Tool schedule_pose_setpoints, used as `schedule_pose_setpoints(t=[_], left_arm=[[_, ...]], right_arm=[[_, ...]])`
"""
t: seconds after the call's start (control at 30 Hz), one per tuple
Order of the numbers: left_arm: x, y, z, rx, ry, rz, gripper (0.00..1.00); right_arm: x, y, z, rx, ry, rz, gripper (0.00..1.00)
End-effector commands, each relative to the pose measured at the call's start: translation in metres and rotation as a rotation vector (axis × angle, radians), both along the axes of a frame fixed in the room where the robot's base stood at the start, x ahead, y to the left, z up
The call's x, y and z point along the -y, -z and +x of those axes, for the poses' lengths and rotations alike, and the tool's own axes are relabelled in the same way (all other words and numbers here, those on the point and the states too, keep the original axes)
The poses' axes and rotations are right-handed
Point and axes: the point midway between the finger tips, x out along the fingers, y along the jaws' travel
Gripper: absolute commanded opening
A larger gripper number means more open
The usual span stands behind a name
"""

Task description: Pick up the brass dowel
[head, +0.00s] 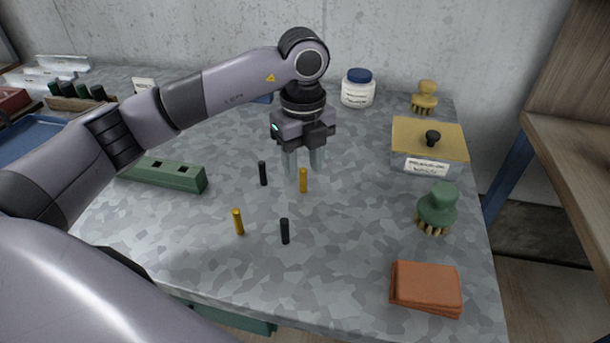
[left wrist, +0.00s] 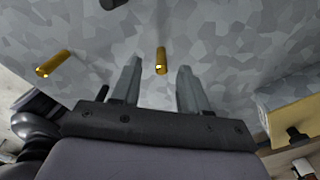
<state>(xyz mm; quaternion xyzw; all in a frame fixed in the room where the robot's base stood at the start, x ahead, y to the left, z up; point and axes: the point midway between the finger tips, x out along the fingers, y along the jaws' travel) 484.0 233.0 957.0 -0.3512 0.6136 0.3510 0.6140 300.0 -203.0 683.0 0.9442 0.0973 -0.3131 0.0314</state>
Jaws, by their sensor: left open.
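Two brass dowels stand upright on the mottled grey table. One brass dowel (head: 303,180) is near the table's middle, just by my left gripper (head: 304,172); the other brass dowel (head: 238,222) is nearer the front and to the left. My left gripper points down, open and empty, its fingertips close to the middle dowel. In the left wrist view, that dowel (left wrist: 161,61) shows between the two open fingers (left wrist: 158,80), a little beyond them, and the other dowel (left wrist: 53,63) lies off to the left. I cannot tell whether any finger touches the dowel. My right gripper is out of view.
Two black dowels stand close by, one (head: 262,173) left of the gripper and one (head: 285,231) in front. A green slotted block (head: 165,174) lies left. A yellow-lidded box (head: 428,140), green brush (head: 437,207) and orange cloth (head: 426,288) are right. The front middle is clear.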

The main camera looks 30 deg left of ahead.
Motion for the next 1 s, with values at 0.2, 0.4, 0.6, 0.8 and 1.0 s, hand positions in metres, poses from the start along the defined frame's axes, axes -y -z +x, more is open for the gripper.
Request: schedule_pose_setpoints(t=[0.2,0.4,0.6,0.8,1.0], left_arm=[[-0.002,0.033,0.001,-0.003,0.000,0.001,0.44],[-0.002,0.043,0.002,0.001,0.000,-0.001,0.44],[-0.002,0.043,0.002,0.000,0.000,0.000,0.28],[-0.002,0.043,0.002,0.001,0.000,-0.001,0.00],[-0.002,0.043,0.002,0.001,0.000,-0.001,0.00]], right_arm=[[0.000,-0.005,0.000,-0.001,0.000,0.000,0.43],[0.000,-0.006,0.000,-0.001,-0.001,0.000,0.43],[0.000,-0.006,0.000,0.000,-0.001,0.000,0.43],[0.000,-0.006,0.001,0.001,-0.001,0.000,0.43],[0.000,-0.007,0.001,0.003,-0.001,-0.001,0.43]])
